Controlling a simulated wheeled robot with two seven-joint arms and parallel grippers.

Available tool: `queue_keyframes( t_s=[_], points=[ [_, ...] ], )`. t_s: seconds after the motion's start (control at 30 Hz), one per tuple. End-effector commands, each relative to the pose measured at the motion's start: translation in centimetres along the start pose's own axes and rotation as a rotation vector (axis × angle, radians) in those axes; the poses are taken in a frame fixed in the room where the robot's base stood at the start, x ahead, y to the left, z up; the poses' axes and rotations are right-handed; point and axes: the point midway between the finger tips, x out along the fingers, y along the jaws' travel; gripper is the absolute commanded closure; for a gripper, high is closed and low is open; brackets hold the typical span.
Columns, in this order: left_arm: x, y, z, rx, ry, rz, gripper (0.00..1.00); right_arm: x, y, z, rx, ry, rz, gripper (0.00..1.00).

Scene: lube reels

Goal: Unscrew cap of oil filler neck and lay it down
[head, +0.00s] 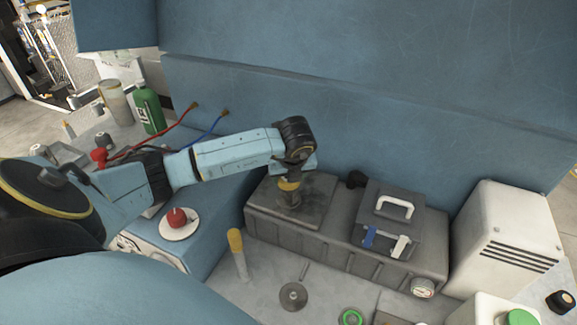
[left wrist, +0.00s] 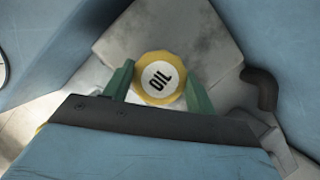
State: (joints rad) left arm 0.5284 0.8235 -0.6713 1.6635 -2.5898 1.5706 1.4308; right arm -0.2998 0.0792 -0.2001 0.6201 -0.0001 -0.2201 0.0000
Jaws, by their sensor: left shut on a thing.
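The yellow oil cap (left wrist: 160,78) has a white disc on top marked OIL. In the head view the cap (head: 289,185) sits at the top of the dark filler neck (head: 292,198) on the left part of the grey tank. My left gripper (left wrist: 159,84) is above the tank with its two green fingers on either side of the cap, shut on it. The cap appears to be at the neck; the frames do not show whether its thread is loose. My right gripper is not in view.
The grey ribbed tank (head: 320,240) carries a dark box with a white handle (head: 394,207) on its right part. A white vented box (head: 505,240) stands to the right. A yellow-topped cylinder (head: 237,255) and a grey disc (head: 293,296) are on the bench in front.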

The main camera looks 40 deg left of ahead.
Motion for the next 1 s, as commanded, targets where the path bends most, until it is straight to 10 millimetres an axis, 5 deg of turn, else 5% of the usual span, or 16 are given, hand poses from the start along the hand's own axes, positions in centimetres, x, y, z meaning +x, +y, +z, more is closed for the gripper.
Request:
queue_keyframes(
  t_s=[0.37,0.7,1.0],
  points=[
    [0.46,0.12,-0.74,-0.053,0.014,0.032,0.66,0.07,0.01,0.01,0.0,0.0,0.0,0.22],
    [0.58,-0.08,-0.87,-0.42,0.016,0.191,0.66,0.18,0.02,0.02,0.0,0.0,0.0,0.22],
    [0.56,-0.02,-0.8,-0.461,0.013,0.207,0.66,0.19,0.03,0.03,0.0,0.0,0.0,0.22]
  ],
)
